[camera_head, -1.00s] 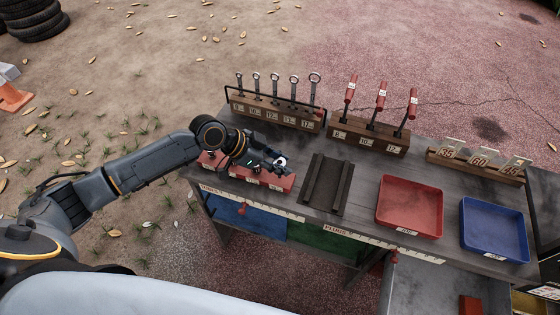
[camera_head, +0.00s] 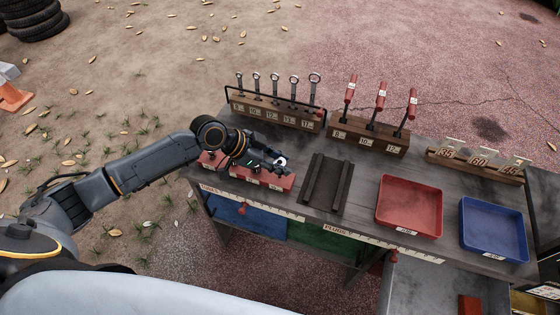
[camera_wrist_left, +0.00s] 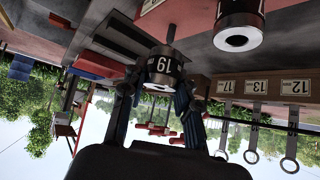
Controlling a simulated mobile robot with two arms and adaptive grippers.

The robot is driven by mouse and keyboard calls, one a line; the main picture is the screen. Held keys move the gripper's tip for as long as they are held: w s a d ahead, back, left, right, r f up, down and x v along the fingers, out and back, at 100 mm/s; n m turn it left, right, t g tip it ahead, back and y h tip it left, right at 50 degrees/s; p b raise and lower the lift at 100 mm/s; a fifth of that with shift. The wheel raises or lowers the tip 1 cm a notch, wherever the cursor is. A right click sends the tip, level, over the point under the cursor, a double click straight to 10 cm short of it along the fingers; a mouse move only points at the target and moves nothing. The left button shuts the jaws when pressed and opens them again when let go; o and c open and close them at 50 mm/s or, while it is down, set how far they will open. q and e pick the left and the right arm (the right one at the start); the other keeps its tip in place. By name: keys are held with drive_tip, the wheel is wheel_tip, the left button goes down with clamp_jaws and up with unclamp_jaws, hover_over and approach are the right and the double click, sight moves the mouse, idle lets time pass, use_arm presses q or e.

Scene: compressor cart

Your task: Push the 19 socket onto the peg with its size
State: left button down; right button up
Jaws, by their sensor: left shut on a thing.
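The 19 socket (camera_wrist_left: 162,68), a metal cylinder with a dark band marked 19, is between the fingers of my left gripper (camera_wrist_left: 158,100) in the left wrist view. In the head view, my left gripper (camera_head: 272,161) is shut on the socket (camera_head: 281,161) above the right end of the red peg rail (camera_head: 245,176). A thin grey peg (camera_wrist_left: 171,34) lines up with the socket's rail-side end in the wrist view. I cannot tell how far the peg is inside it. The arm hides part of the rail. My right gripper is not in view.
Another socket (camera_wrist_left: 238,28) stands close beside the held one. Behind is a wooden rack of wrenches (camera_head: 275,111).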

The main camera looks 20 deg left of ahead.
use_arm(q)
drive_tip(key=shift+f+b, duration=1.2)
drive_tip(key=shift+f, duration=0.4)
drive_tip(key=c, duration=0.9)
unclamp_jaws()
drive_tip(key=v, duration=1.2)
